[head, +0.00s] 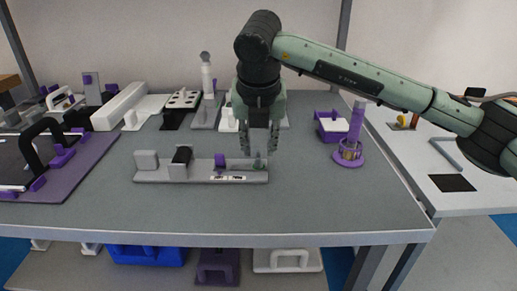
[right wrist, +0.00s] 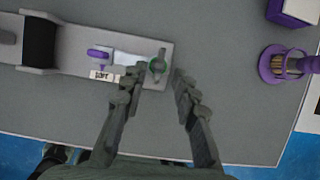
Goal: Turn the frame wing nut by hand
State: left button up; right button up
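The frame wing nut (right wrist: 158,66), a small green hub with grey wings, sits at the right end of a long grey base plate (head: 205,176). In the head view the wing nut (head: 258,163) is small and just below my right gripper (head: 259,148). My right gripper points down and is open, with nothing between its fingers. In the right wrist view the gripper (right wrist: 157,82) has its fingertips apart, one near each side of the wing nut; I cannot tell whether either touches. My left gripper is not in view.
The base plate also carries a black roller block (head: 181,158) and a small purple knob (head: 220,160). A purple cylinder stand (head: 350,150) and a purple box (head: 331,124) stand to the right. Several fixtures line the back and left. The table's front is clear.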

jog(key=shift+x, duration=1.45)
grip_shut()
